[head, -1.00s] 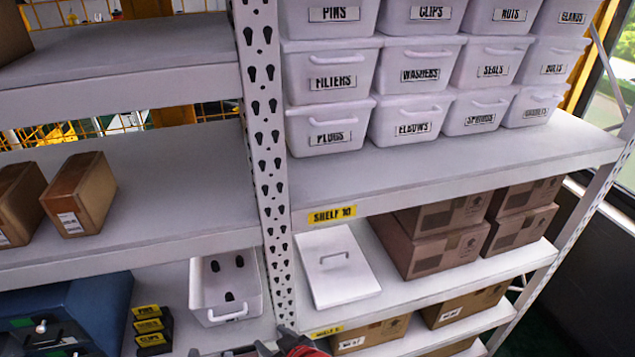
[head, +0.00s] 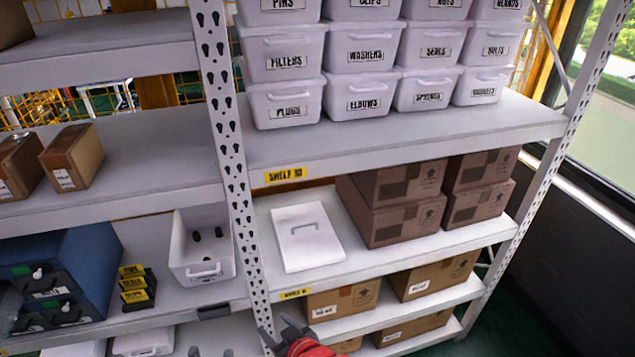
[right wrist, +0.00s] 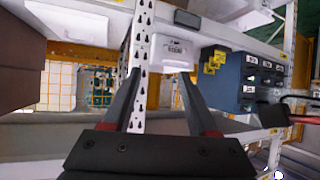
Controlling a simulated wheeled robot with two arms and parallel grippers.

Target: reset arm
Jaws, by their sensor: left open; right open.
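My right gripper (head: 279,331) shows at the bottom of the head view, in front of the upright post between the two shelf bays. Its grey fingers are apart and a red part shows behind them. In the right wrist view its two dark fingers (right wrist: 162,72) are spread with nothing between them. The post and the white open bin (right wrist: 172,50) lie beyond them, seen upside down. My left gripper (head: 9,308) shows only as a grey piece at the left edge, in front of the blue cabinet. Most of it is out of frame.
The perforated post (head: 232,170) stands near my right gripper. A white open bin (head: 203,272), yellow-labelled black boxes (head: 137,287) and a blue cabinet (head: 75,265) sit on the left. A white lid (head: 307,238) and brown cartons (head: 400,225) sit on the right shelf.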

